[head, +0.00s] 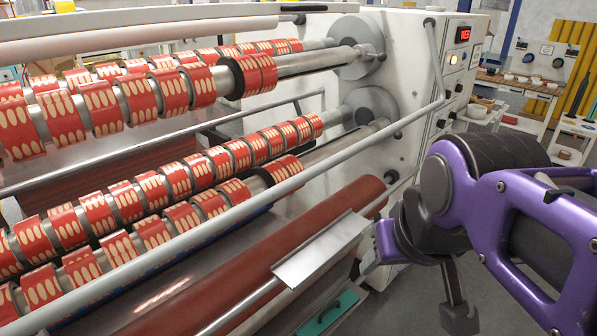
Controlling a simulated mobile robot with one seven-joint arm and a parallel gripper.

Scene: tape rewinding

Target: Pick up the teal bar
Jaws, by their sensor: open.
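The teal bar (325,315) shows at the bottom of the picture, low under the red-brown roller. It slants up to the right, and its near end runs out of the picture's lower edge. A small dark part shows on its top. My gripper (412,285) hangs from my purple arm to the right of the bar and apart from it in the picture. It is open, with one finger toward the machine and the other at the right. Nothing shows between the fingers.
The red-brown roller (240,272) and a bent metal plate (322,248) lie above and left of the bar. A long grey rod (255,196) crosses above them. The machine's white end housing (290,115) stands behind. Grey floor (400,312) is open to the right.

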